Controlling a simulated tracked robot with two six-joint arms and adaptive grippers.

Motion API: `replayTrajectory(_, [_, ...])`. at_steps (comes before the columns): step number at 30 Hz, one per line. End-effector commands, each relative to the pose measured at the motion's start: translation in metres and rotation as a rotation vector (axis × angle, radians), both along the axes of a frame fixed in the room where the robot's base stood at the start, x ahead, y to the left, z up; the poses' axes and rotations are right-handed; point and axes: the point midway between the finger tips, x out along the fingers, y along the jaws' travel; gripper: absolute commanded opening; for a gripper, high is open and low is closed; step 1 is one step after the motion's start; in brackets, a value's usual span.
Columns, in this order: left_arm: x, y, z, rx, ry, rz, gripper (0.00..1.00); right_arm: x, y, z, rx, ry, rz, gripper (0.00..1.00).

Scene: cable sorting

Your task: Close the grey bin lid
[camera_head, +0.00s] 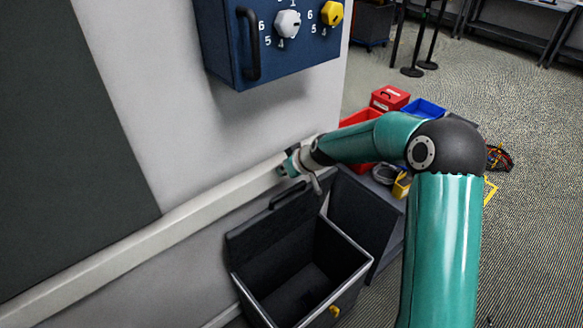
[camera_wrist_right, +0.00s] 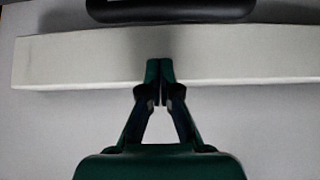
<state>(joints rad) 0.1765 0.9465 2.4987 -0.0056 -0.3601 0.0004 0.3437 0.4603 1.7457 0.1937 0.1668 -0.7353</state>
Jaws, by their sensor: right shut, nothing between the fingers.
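The dark grey bin (camera_head: 347,287) stands open by the wall, its hollow inside visible. A dark panel that looks like its lid (camera_head: 262,232) stands raised at the wall side, with a black handle (camera_head: 290,193) near its top edge. Another dark panel (camera_head: 362,220) slants up behind the bin. My right gripper (camera_head: 287,168) is above the raised panel, near the white wall rail, empty. In the right wrist view its fingers (camera_wrist_right: 160,70) are shut together in front of the rail. My left gripper is not in view.
The white rail (camera_head: 190,212) runs along the wall; it also fills the right wrist view (camera_wrist_right: 80,62). A black bar (camera_wrist_right: 170,10) shows above it there. A blue box with knobs (camera_head: 270,45) hangs above. Red bins (camera_head: 390,97) and a blue bin (camera_head: 425,107) lie beyond my right arm.

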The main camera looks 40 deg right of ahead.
Motion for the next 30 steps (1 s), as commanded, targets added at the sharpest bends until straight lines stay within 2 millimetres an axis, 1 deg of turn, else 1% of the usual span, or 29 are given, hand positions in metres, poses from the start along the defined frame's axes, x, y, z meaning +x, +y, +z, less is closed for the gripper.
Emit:
replayTrajectory(1, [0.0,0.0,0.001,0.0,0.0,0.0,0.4,0.006,0.001,-0.008,0.001,0.001,0.0,0.0])
replayTrajectory(3, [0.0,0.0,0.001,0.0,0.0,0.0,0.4,0.014,0.002,-0.016,0.002,0.001,-0.001,0.0])
replayTrajectory(4, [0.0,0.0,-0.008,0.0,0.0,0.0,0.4,0.008,0.0,-0.02,0.0,-0.002,-0.003,0.0])
replayTrajectory(6, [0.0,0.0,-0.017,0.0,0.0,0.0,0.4,-0.003,-0.001,-0.024,0.001,-0.002,-0.004,0.0])
replayTrajectory(9, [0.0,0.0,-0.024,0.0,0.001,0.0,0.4,-0.013,-0.002,-0.027,0.001,-0.002,-0.002,0.0])
replayTrajectory(12, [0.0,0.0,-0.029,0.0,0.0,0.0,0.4,-0.02,-0.002,-0.029,0.0,-0.002,-0.001,0.0])
replayTrajectory(16, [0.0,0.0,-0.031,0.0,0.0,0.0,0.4,-0.025,-0.002,-0.029,0.001,-0.001,-0.002,0.0])
replayTrajectory(26, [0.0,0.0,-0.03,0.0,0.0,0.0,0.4,-0.026,-0.002,-0.028,0.0,-0.001,-0.001,0.0])
replayTrajectory(30, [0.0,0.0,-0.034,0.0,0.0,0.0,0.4,-0.026,-0.002,-0.03,0.001,-0.004,-0.001,0.0])
